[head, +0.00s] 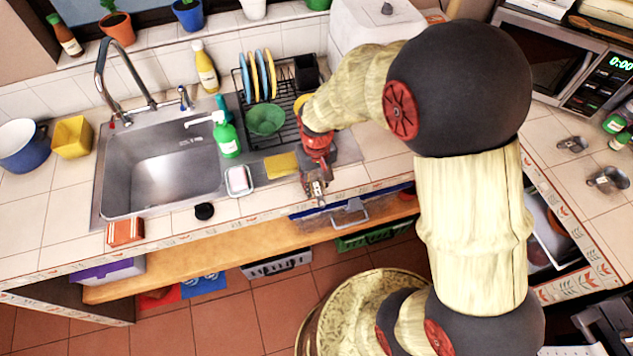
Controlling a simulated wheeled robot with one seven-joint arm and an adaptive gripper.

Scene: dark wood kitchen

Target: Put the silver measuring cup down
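My gripper (316,188) points down over the front edge of the counter, just right of the yellow sponge (281,165). Grey metallic shapes show at its fingertips. They are too small to tell fingers from a held silver cup, or whether the fingers are open or shut. Two small silver cup-like things lie on the right counter, far from my gripper: one farther back (573,144) and one nearer the front (608,179). I cannot tell whether either is the measuring cup.
The sink (160,180) is at the left. A green spray bottle (226,138), a white container (239,180) and a dish rack (284,130) with plates and a green bowl (265,119) stand between it and my gripper. Bare counter (352,178) lies right of my gripper. An open shelf (200,258) runs below.

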